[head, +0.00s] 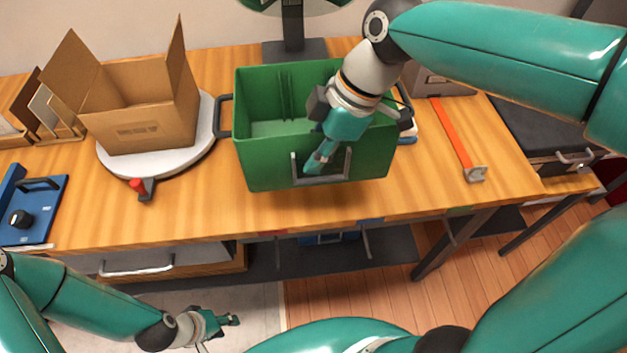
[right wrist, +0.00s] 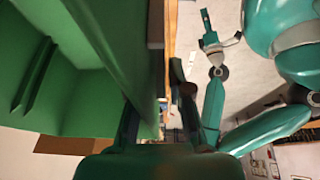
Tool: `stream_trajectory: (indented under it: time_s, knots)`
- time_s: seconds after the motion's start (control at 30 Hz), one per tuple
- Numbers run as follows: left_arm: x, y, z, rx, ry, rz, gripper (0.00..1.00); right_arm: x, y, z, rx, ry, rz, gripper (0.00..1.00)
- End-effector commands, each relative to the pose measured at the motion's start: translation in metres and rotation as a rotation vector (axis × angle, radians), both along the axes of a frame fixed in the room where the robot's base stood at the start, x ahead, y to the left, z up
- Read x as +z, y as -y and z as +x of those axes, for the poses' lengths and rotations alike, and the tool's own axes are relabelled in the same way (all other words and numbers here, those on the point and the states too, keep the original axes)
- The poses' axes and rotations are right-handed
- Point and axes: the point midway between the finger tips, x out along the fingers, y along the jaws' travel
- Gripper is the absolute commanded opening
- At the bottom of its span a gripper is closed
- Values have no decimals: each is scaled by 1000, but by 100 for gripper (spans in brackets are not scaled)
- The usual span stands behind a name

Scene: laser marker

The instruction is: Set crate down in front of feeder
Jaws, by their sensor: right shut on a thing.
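A green open-topped crate (head: 258,160) is over the front middle of the wooden table, its visible inside empty. I cannot tell whether its bottom touches the table. My right gripper (head: 318,160) is shut on the crate's grey front handle (head: 340,167). The crate's green wall also fills the left of the right wrist view (right wrist: 85,110). My left gripper (head: 228,319) is empty, low in front of the table; its finger opening is unclear. I cannot single out the feeder; a grey-brown box (head: 432,84) behind my right arm is partly hidden.
An open cardboard box (head: 140,115) stands on a round white turntable (head: 165,165) left of the crate. A blue panel with a black knob (head: 40,215) is at the far left. An orange strip (head: 452,135) lies to the right. A monitor stand (head: 293,45) is behind.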

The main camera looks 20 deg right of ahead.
Motion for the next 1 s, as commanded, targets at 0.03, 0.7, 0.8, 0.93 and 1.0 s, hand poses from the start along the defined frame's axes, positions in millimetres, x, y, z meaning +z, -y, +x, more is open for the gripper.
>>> stream_trajectory:
  time_s: [0.03,0.7,0.8,0.93,1.0]
  knots:
    - [-1,0,0,0,0,0,40,-11,1,0,-2,-1,0,0]
    - [-5,0,0,0,1,0,40,-78,1,0,-4,2,2,0]
    - [-5,0,0,0,1,0,40,-78,1,0,-4,4,1,0]
    - [-5,0,0,0,1,0,40,-78,1,0,-4,4,1,0]
    - [-5,0,0,0,1,0,40,-78,1,0,-3,0,1,29]
